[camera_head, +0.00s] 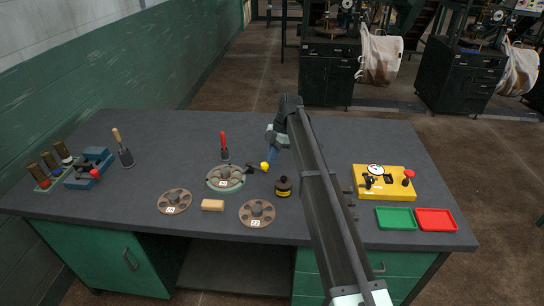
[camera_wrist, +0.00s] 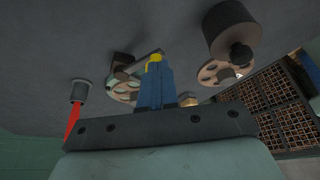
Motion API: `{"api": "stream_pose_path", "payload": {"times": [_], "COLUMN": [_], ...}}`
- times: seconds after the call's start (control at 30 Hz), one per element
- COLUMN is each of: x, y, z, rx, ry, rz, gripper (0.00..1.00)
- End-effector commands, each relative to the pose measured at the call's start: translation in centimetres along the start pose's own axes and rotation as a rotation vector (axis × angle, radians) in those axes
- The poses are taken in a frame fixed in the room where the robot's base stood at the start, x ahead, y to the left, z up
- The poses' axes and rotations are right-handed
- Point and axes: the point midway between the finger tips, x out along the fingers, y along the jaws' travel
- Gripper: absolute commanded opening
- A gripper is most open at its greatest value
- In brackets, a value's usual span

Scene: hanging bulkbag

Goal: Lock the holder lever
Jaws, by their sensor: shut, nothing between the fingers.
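The holder (camera_head: 211,184) has a pale green round base with a numbered shell plate (camera_head: 222,171) in it, near the middle of the bench. A dark holder lever (camera_head: 253,169) sticks out on its right and ends in a yellow knob (camera_head: 264,166). My gripper (camera_head: 270,160) is shut and empty, its blue fingers pointing down right by the knob. In the wrist view the fingertips (camera_wrist: 154,66) overlap the yellow knob (camera_wrist: 156,57), with the holder (camera_wrist: 124,92) to the left. I cannot tell whether they touch the knob.
A black yellow-banded bottle (camera_head: 283,187) stands right of the lever. A red-handled tool (camera_head: 224,148) stands behind the holder. Two loose plates (camera_head: 174,202) (camera_head: 257,213) and a tan block (camera_head: 212,205) lie in front. A yellow box (camera_head: 384,183) is at right.

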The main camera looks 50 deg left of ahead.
Motion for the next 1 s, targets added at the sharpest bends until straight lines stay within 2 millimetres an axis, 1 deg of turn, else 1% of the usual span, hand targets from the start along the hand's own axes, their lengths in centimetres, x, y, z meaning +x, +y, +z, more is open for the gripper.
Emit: {"api": "stream_pose_path", "payload": {"times": [0.1,0.43,1.0], "x": [0.2,0.5,0.9], "y": [-0.5,-0.9,-1.3], "z": [-0.4,-1.2,-2.1], "rx": [0.072,0.290,0.401], "ry": [0.001,0.001,0.001], "rz": [0.030,0.117,0.161], "gripper": [0.00,0.00,0.00]}}
